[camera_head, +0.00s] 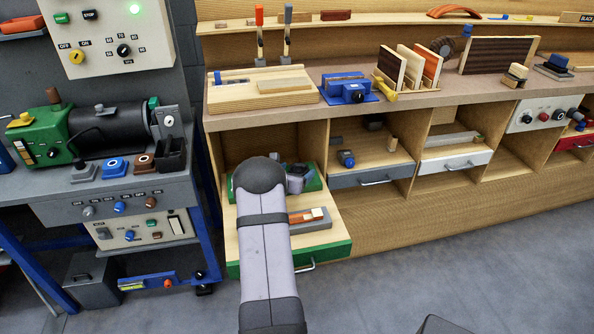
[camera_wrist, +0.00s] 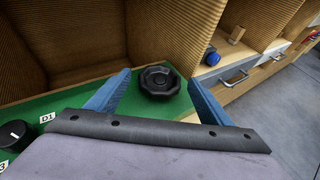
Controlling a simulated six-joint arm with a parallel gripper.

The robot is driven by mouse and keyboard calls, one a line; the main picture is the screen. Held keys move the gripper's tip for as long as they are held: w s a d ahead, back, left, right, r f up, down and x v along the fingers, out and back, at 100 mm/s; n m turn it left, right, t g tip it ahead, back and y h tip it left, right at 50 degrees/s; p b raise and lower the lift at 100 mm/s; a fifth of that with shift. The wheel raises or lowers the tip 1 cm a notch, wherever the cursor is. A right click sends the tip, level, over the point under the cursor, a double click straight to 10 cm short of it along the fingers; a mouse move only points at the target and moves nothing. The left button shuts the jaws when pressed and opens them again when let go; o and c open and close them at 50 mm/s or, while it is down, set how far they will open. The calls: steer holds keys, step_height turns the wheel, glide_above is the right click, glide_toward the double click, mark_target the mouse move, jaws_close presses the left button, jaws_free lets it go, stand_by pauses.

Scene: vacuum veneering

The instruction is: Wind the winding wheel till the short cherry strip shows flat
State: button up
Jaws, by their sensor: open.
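A black, many-sided wheel (camera_wrist: 160,81), which looks like the winding wheel, sits on a green panel (camera_wrist: 84,112) in the wrist view. My gripper (camera_wrist: 159,77) is open, with its blue fingers on either side of the wheel. I cannot tell whether they touch it. In the head view my gripper (camera_head: 299,178) is over the back of the green-fronted drawer (camera_head: 318,252), and my arm hides much of it. A small orange-red and pale strip (camera_head: 308,216) lies in a grey holder in that drawer; I cannot tell whether it is the cherry strip or flat.
A black knob (camera_wrist: 15,132) marked near "D1" is on the green panel at left. Wooden partitions (camera_wrist: 165,35) stand close behind the wheel. A grey-fronted drawer (camera_head: 372,177) holding a blue part (camera_head: 346,158) is to the right.

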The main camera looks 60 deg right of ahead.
steer(key=shift+d+f, duration=0.25)
steer(key=shift+d, duration=0.3)
steer(key=shift+w, duration=0.1)
steer(key=c, duration=1.1)
steer(key=shift+o, duration=0.2)
steer(key=shift+w+m+g, duration=0.1)
steer(key=shift+m+g, duration=0.3)
steer(key=shift+g, duration=0.1)
steer(key=shift+w+m+g+p, duration=0.1)
steer(key=shift+m+g+p, duration=0.25)
steer(key=shift+m+g, duration=0.05)
steer(key=shift+w+f+m+g, duration=0.1)
steer(key=shift+w+m+g, duration=0.05)
steer(key=shift+m+g, duration=0.8)
steer(key=m+g+b, duration=0.1)
steer(key=g+b, duration=0.1)
steer(key=shift+w+f+m+b, duration=0.1)
steer(key=shift+m+b, duration=0.15)
steer(key=shift+b, duration=0.05)
steer(key=shift+r+m+g+y+b, duration=0.2)
steer(key=shift+m+g+y+b, duration=0.2)
steer(key=shift+m+g+b, duration=0.45)
